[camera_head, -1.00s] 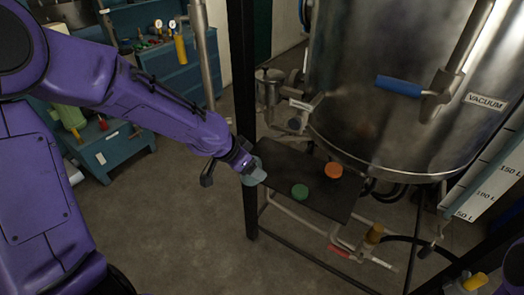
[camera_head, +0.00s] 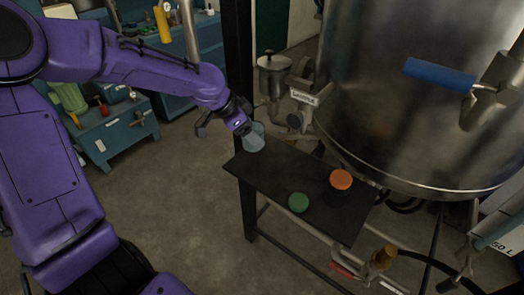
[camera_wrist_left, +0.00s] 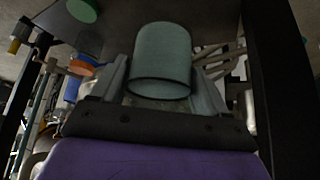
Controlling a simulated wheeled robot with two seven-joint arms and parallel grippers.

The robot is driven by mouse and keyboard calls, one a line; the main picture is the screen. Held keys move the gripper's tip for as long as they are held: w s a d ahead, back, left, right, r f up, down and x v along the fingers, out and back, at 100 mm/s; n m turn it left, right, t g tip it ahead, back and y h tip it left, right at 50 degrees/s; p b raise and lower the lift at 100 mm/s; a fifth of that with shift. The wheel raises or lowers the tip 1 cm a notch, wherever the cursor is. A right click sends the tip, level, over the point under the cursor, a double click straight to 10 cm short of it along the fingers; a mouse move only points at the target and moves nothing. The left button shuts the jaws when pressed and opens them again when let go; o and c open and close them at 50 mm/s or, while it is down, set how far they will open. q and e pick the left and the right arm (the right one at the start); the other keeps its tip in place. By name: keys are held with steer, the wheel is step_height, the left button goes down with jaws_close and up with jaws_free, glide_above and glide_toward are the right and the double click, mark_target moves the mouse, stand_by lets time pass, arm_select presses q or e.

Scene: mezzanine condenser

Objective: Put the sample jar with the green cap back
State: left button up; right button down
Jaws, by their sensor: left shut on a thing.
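A pale blue-grey cylindrical jar (camera_head: 254,139) is held in my left gripper (camera_head: 244,130) at the far left corner of the dark shelf (camera_head: 275,178). In the left wrist view the jar (camera_wrist_left: 162,58) sits between the two fingers; no green cap shows on it. I cannot tell whether it touches the shelf. A round green cap (camera_head: 298,202) is on the shelf near its front edge. It also shows in the left wrist view (camera_wrist_left: 82,10). Whether it sits on a jar is unclear in the head view. My right gripper is out of view.
A round orange cap (camera_head: 341,179) is on the shelf right of the green one. A big steel vessel (camera_head: 400,130) with a blue handle (camera_head: 440,75) stands behind it. A dark post (camera_head: 238,60) rises by the shelf's left end. Pipes and valves (camera_head: 380,258) lie below.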

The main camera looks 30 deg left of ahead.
arm_select(q)
steer(key=w+a+f+p, duration=0.1)
steer(key=w+f, duration=0.1)
steer(key=w, duration=0.1)
steer(key=w+a+f+p, duration=0.1)
steer(key=w+f, duration=0.2)
steer(key=w+a+f+p, duration=0.1)
steer(key=w+f, duration=0.1)
steer(key=w, duration=0.1)
steer(key=shift+a+f, duration=0.15)
steer(key=shift+f, duration=0.05)
steer(key=shift+w+f, duration=0.15)
steer(key=shift+f, duration=0.1)
step_height(320, 180, down, 3)
steer(key=shift+w+r, duration=0.1)
steer(key=shift+r, duration=0.1)
steer(key=shift+a+f, duration=0.1)
steer(key=shift+f, duration=0.3)
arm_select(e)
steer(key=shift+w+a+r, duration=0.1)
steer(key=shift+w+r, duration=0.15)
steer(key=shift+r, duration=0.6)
arm_select(q)
steer(key=shift+f, duration=0.15)
steer(key=o, duration=1)
steer(key=shift+c, duration=0.2)
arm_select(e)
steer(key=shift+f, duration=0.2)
